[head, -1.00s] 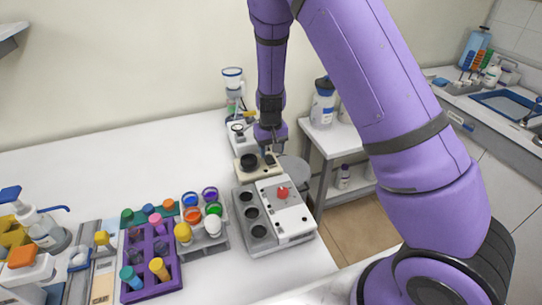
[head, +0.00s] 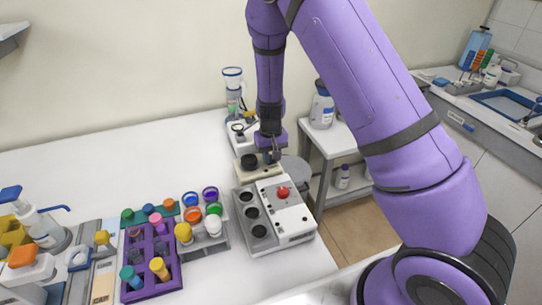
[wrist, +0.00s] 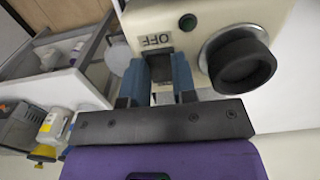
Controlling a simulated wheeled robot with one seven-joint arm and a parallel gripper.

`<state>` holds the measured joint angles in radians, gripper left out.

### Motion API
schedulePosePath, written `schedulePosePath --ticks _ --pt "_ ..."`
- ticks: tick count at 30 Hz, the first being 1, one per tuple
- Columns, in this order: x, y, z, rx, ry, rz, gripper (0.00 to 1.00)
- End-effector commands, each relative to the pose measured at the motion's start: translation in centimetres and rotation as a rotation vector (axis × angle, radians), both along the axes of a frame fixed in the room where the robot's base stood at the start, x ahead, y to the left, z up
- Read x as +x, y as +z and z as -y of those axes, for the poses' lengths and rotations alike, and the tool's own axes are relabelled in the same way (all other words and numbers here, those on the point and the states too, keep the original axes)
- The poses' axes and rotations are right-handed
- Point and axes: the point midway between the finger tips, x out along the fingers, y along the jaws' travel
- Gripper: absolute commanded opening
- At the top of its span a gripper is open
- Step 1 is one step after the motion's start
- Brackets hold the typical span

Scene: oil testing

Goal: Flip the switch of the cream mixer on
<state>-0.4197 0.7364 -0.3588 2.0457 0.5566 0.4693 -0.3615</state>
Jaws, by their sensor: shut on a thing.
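The cream mixer (head: 243,173) stands on the bench beyond the grey unit with the red knob. In the wrist view its cream body (wrist: 205,14) shows a black round cup or knob (wrist: 243,65), a small green light and a label reading OFF (wrist: 157,40). A dark switch (wrist: 158,70) lies just below that label, between my fingers. My gripper (wrist: 160,78) has its two blue fingers on either side of the switch, shut on it. In the head view my gripper (head: 273,155) is at the mixer's right end. The switch is hidden there.
A grey unit with a red knob (head: 283,192) and dark wells stands close in front of the mixer. A rack of coloured caps (head: 205,239) and a purple tube rack (head: 150,290) are at left. Behind the mixer is another device (head: 233,95). The left rear bench is clear.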

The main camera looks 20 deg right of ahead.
Motion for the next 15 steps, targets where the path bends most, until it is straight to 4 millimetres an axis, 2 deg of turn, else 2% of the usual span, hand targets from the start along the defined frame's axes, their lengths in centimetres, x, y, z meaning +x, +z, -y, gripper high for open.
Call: schedulePosePath --ticks 15 --pt "0.57 0.09 -0.06 0.0 0.0 -0.24 0.02"
